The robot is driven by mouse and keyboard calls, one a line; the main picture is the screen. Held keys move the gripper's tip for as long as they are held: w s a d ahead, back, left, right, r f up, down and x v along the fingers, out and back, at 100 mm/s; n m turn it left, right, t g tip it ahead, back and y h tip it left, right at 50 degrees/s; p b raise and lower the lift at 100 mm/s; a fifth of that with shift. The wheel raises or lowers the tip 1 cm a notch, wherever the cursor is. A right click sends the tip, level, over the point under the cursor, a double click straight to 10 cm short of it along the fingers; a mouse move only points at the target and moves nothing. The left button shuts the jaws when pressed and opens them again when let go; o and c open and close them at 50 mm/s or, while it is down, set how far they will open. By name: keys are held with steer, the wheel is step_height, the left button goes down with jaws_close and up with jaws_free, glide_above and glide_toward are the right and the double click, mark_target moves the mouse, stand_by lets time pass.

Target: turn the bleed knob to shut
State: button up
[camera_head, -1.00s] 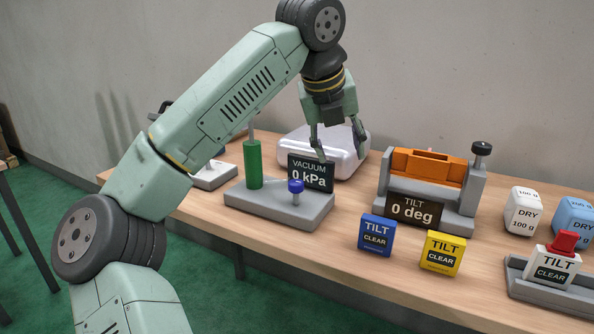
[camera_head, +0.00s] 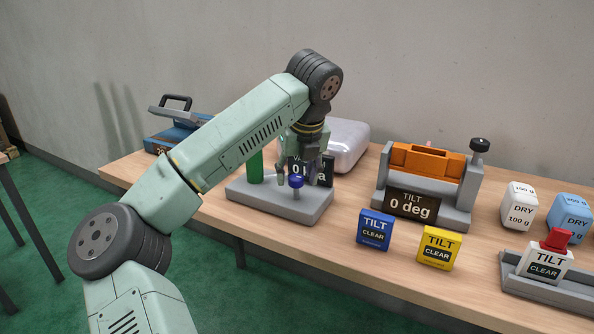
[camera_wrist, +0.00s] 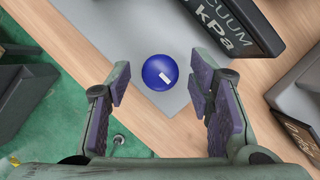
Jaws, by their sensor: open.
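The bleed knob (camera_head: 296,181) is a small round blue knob on the grey base of the vacuum unit (camera_head: 262,203). In the wrist view the blue knob (camera_wrist: 160,72) shows from above with a white mark on its top, slightly ahead of the space between my fingers. My gripper (camera_head: 293,176) is open and points down at the knob; in the wrist view its two purple-padded fingers (camera_wrist: 160,92) are spread to either side. I cannot tell whether a finger touches the knob. The vacuum display (camera_head: 322,173) is partly hidden by my gripper; its "VACUUM" and "kPa" lettering shows in the wrist view.
A green cylinder (camera_head: 255,167) stands left of the knob on the same base. A silver case (camera_head: 345,146) is behind. The orange tilt fixture (camera_head: 428,164), blue box (camera_head: 375,230) and yellow box (camera_head: 438,248) stand to the right. The bench front edge has bare wood.

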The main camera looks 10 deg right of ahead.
steer(key=shift+f, duration=0.15)
steer(key=shift+c, duration=0.2)
steer(key=c, duration=1.1)
